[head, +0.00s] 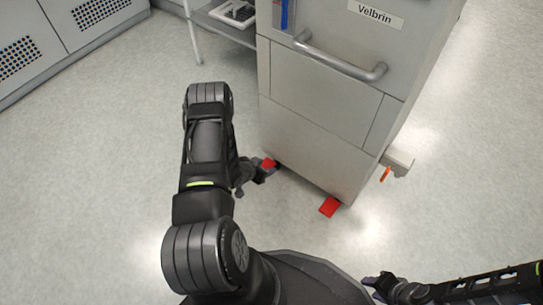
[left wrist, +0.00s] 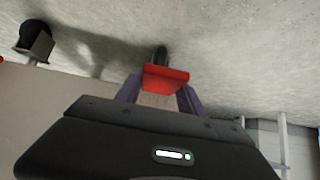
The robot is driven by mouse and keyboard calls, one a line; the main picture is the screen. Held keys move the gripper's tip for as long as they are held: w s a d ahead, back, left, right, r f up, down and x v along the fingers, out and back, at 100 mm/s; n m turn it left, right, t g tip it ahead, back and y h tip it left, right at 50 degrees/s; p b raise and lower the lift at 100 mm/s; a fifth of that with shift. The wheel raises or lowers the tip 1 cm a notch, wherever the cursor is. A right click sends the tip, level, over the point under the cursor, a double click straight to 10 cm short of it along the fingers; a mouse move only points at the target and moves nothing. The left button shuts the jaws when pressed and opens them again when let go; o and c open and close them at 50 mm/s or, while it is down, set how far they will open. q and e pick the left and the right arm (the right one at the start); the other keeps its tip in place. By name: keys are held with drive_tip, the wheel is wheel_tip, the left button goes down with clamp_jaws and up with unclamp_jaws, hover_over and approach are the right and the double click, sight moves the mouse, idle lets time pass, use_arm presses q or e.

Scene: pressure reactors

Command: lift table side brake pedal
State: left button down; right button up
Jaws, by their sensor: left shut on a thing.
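A red brake pedal (head: 268,163) sits low at the left front corner of a tall white cabinet cart (head: 310,145). My left gripper (head: 264,172) is down at this pedal, close to the floor. In the left wrist view the same red pedal (left wrist: 166,78) lies between the two fingers of my left gripper (left wrist: 160,95), which is shut on it. A second red pedal (head: 330,207) sticks out at the cart's near right corner, apart from both grippers. My right gripper (head: 385,285) is at the bottom of the head view, away from the cart; its finger gap is unclear.
The cart has a grey handle (head: 345,65) and a "Velbrin" label. A bracket with an orange part (head: 386,173) juts from its right side. A table with a tray (head: 236,14) stands behind. Grey cabinets (head: 60,35) line the far left. The floor at left is clear.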

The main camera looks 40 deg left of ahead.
use_arm(q)
drive_tip(key=shift+w+r+g+p, duration=0.15)
drive_tip(key=shift+r+g+p, duration=0.15)
drive_tip(key=shift+r+g, duration=0.4)
drive_tip(key=shift+g, duration=1.1)
drive_tip(key=c, duration=0.7)
unclamp_jaws()
drive_tip(key=shift+r, duration=0.15)
drive_tip(key=p+v, duration=0.3)
drive_tip(key=v, duration=0.4)
drive_tip(key=shift+w, duration=0.1)
drive_tip(key=shift+s+r+p, duration=0.2)
drive_tip(key=shift+r+p, duration=0.05)
drive_tip(key=shift+p, duration=0.05)
